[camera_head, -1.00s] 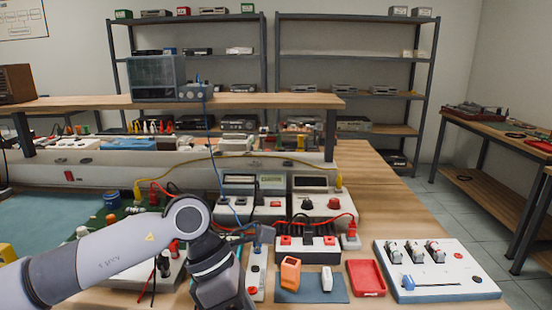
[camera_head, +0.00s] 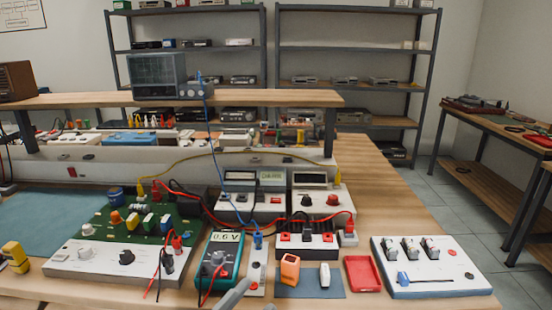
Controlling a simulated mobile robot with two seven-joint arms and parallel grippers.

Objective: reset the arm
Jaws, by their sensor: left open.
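My left gripper (camera_head: 240,295) shows only in part at the bottom edge of the head view, as grey finger parts. It is open, with nothing seen between its fingers. It is in front of the teal multimeter (camera_head: 220,254), which reads about 0.6 V, and beside the narrow white strip with a red button. The rest of my left arm is out of the picture. My right gripper is not in view.
A green circuit board unit (camera_head: 130,225) stands left, with red and black leads. An orange holder (camera_head: 290,268) and a white piece are on a blue mat (camera_head: 308,290). A red tray (camera_head: 364,275) and a white switch panel (camera_head: 432,268) stand right. A wooden shelf (camera_head: 240,99) spans behind.

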